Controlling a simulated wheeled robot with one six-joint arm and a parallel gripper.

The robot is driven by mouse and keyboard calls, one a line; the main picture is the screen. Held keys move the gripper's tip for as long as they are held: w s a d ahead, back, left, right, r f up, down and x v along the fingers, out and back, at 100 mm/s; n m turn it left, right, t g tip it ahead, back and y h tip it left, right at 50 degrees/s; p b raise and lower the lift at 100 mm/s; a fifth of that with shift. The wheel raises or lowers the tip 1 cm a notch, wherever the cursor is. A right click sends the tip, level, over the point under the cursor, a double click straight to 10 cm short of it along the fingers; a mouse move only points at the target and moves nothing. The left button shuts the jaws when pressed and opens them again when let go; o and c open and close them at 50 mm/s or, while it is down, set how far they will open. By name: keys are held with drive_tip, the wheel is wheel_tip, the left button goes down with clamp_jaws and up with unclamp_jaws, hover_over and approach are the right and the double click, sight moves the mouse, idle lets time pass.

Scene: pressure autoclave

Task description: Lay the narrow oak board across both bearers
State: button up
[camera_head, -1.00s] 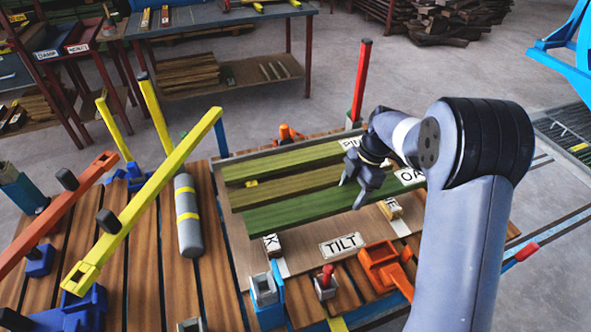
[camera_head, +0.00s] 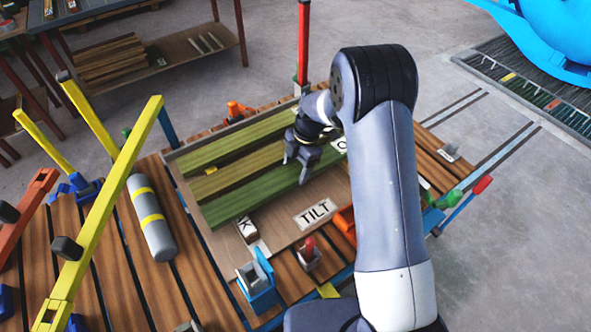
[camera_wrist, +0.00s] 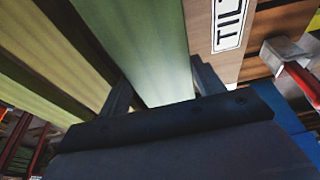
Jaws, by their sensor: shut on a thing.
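Three long greenish boards lie side by side on a brown panel (camera_head: 283,233). The nearest green board (camera_head: 240,198) is beside a partly hidden card starting with O (camera_head: 341,143), and I take it as the oak one. My gripper (camera_head: 296,172) is on this board, toward its right half. In the wrist view, its fingers (camera_wrist: 162,87) stand on either side of the green board (camera_wrist: 135,35), shut on it. The other bearer is hidden behind my arm.
A middle olive board (camera_head: 230,175) and a far green board (camera_head: 235,143) lie just beyond.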

drive_tip(key=shift+f, duration=0.9)
drive_tip(key=shift+f, duration=0.2)
drive_tip(key=o, duration=1.5)
drive_tip(key=b+v, duration=0.1)
drive_tip(key=v, duration=1.1)
drive_tip(key=shift+r, duration=0.2)
